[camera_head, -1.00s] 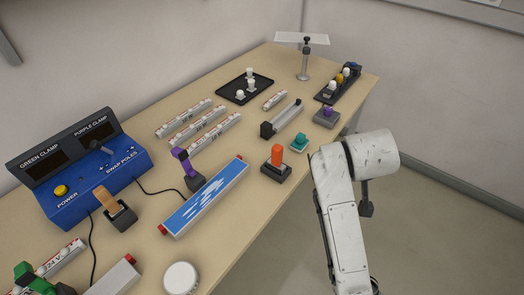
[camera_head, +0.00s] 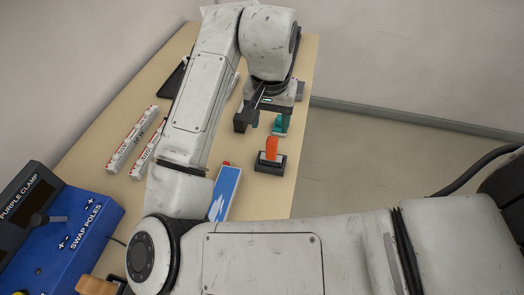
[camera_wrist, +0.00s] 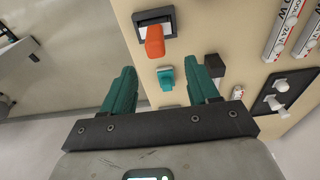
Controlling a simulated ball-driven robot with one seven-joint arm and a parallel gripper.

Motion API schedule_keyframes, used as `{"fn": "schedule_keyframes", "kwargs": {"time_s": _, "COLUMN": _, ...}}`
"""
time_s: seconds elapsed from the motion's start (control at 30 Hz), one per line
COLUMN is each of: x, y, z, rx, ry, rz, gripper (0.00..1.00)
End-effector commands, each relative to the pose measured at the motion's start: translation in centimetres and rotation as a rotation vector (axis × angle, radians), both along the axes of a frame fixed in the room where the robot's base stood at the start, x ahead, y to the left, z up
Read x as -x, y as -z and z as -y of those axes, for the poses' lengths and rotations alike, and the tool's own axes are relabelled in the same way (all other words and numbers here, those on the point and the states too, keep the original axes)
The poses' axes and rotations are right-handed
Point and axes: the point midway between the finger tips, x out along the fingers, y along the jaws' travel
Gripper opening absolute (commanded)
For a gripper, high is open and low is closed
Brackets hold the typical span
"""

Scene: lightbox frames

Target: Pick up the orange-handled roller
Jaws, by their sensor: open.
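The orange-handled roller (camera_head: 271,150) stands on a dark square base near the table's right edge in the head view. In the wrist view its orange handle (camera_wrist: 155,42) is at the top, beyond the fingertips and slightly left of centre. My gripper (camera_wrist: 162,70) has its two teal fingers apart with nothing between them. A smaller teal-handled piece (camera_wrist: 166,77) shows in the gap, on the table beyond the fingers. In the head view my gripper hangs just behind the orange roller, not touching it, and my arm partly hides the fingers.
White labelled bars (camera_head: 131,139) lie left of my arm. A blue-topped bar (camera_head: 225,191) lies in front of the roller. A blue control box (camera_head: 75,235) stands at lower left. A black tray with white pieces (camera_wrist: 282,92) shows at right in the wrist view. Floor lies beyond the table's right edge.

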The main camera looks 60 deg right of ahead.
Motion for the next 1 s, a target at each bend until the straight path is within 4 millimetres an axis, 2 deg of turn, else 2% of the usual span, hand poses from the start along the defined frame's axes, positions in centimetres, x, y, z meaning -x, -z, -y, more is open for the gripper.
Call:
{"fn": "schedule_keyframes", "kwargs": {"time_s": 0.2, "x": 0.0, "y": 3.3, "z": 0.3, "rx": 0.000, "ry": -0.002, "rz": -0.004, "gripper": 0.60}}
{"fn": "schedule_keyframes", "kwargs": {"time_s": 0.53, "x": 0.1, "y": 5.9, "z": 0.5, "rx": 0.002, "ry": -0.002, "rz": -0.002, "gripper": 0.60}}
{"fn": "schedule_keyframes", "kwargs": {"time_s": 0.8, "x": 0.3, "y": 9.6, "z": 0.7, "rx": 0.002, "ry": -0.003, "rz": -0.001, "gripper": 0.60}}
{"fn": "schedule_keyframes", "kwargs": {"time_s": 1.0, "x": 0.3, "y": 10.2, "z": 0.8, "rx": 0.002, "ry": -0.001, "rz": 0.000, "gripper": 0.60}}
